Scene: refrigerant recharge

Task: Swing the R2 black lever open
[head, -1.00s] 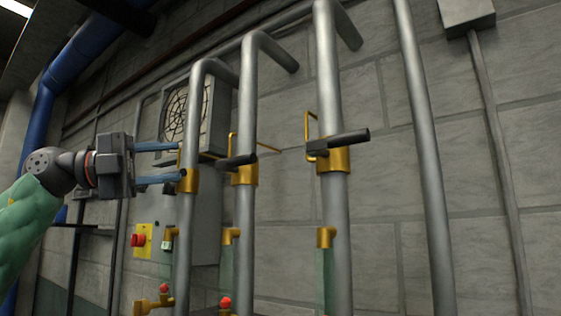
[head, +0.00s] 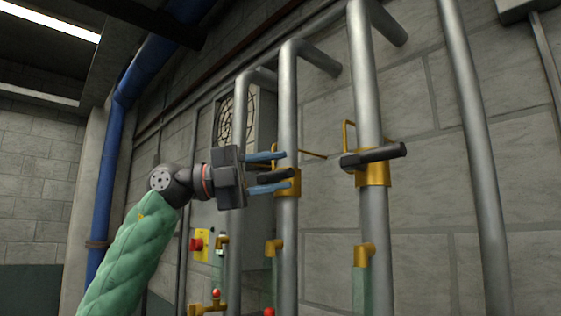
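Three grey vertical pipes carry brass valves; I can read no R2 label on any of them. The middle pipe (head: 287,110) has a brass valve (head: 292,185) with a short black lever (head: 275,176) pointing left toward my gripper. My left gripper (head: 268,172) is open, with one blue finger above this lever and one below; I see gaps, and cannot tell if either touches. The right pipe (head: 363,90) has a brass valve (head: 373,172) with a black lever (head: 381,155) sticking out to the right. The left pipe's valve is hidden behind my gripper. My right gripper is not in view.
A fan unit (head: 235,118) hangs on the block wall behind the pipes. A yellow box with a red button (head: 197,244) sits lower left. A brass fitting (head: 364,255) is lower on the right pipe. A blue pipe (head: 108,190) stands at left.

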